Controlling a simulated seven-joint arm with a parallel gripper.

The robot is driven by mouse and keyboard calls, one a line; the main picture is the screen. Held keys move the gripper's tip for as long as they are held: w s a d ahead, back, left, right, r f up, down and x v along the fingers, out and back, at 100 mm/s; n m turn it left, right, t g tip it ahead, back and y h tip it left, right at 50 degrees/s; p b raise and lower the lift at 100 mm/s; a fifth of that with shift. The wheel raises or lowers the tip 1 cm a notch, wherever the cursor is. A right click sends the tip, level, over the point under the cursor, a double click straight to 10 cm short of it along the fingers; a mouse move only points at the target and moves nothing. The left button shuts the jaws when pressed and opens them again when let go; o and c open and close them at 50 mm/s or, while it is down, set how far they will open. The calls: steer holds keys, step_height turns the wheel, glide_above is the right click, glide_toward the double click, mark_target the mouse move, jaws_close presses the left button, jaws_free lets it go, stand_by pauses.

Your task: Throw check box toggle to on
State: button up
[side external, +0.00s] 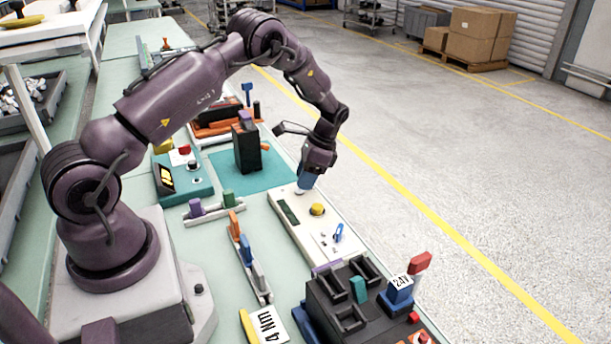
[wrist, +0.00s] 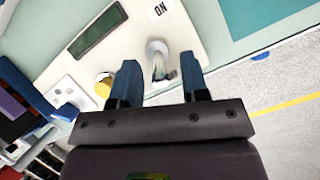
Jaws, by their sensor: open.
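The check box (side external: 290,226) is a long cream box at the table's right edge; it also shows in the wrist view (wrist: 125,58). It carries a dark green display (wrist: 97,32), a yellow button (wrist: 103,85) and a silver toggle (wrist: 157,50). An "ON" label (wrist: 160,9) is printed near the toggle. My gripper (side external: 306,184) points down over the box's far end. In the wrist view its blue fingers (wrist: 159,60) are apart, one to each side of the toggle. I cannot tell whether they touch it or which way it is thrown.
A black block (side external: 246,148) stands on a teal mat (side external: 272,172) beyond the box. A dark breaker holder (side external: 335,318) and a blue block marked "24V" (side external: 399,290) stand nearer the camera. Open floor lies right.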

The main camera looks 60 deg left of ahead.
jaws_close()
steer(key=shift+s+r, duration=0.1)
steer(key=t, duration=0.1)
steer(key=s+t, duration=0.1)
steer(key=t, duration=0.2)
steer(key=shift+s+r+t, duration=0.15)
steer(key=shift+s+t, duration=0.15)
steer(key=shift+s, duration=0.05)
steer(key=shift+s+t, duration=0.5)
steer(key=shift+t, duration=0.7)
steer(key=shift+s+d+f+t, duration=0.1)
steer(key=shift+s+f+t, duration=0.1)
steer(key=shift+t, duration=0.55)
steer(key=shift+s+f+t, duration=0.1)
steer(key=shift+s+t, duration=0.1)
steer(key=shift+t, duration=0.55)
